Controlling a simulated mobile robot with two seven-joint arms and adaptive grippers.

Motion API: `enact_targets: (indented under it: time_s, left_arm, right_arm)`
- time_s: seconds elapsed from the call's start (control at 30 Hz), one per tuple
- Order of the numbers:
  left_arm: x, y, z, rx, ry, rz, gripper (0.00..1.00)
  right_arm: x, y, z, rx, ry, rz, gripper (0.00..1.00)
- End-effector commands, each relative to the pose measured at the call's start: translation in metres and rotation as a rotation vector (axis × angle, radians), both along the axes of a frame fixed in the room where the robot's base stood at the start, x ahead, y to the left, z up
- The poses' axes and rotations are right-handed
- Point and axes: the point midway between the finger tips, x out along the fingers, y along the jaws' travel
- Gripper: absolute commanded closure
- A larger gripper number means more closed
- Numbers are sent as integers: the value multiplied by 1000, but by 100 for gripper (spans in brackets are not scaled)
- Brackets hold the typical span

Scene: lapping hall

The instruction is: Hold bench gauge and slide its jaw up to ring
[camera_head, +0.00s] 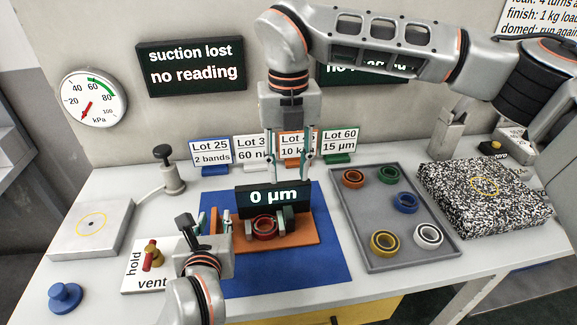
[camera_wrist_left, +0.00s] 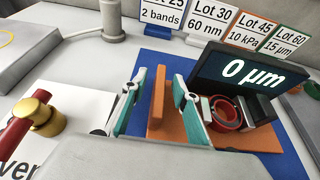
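The bench gauge has an orange base (camera_head: 300,238) on a blue mat, and its dark display (camera_head: 273,196) reads 0 µm. A red ring (camera_head: 264,226) sits on the base between grey jaw blocks; it also shows in the left wrist view (camera_wrist_left: 226,113). I cannot tell whether both jaws touch it. My left gripper (camera_head: 214,222) is open at the gauge's left end. Its teal fingers stand either side of an upright orange plate (camera_wrist_left: 157,104), with a clear gap at the left finger. My right gripper (camera_head: 288,178) is open and empty, pointing down behind the display.
A grey tray (camera_head: 388,222) with several coloured rings lies to the right, beside a speckled block (camera_head: 487,197). A hold/vent valve (camera_head: 151,254) stands close to my left gripper. Lot cards (camera_head: 340,141) line the back. The blue mat's front (camera_head: 290,277) is clear.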

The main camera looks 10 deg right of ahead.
Motion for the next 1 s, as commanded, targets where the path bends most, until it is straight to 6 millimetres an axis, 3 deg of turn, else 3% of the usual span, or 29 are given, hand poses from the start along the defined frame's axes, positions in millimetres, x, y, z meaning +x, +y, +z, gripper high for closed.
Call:
enact_targets:
  time_s: [0.27,0.7,1.0]
  left_arm:
    - [-8,0,3,0,1,-1,71]
    - [-64,-2,26,-2,0,0,71]
    - [-70,-2,29,0,1,0,71]
  right_arm:
    - [0,0,0,0,0,0,67]
    - [0,0,0,0,0,0,67]
    - [0,0,0,0,0,0,67]
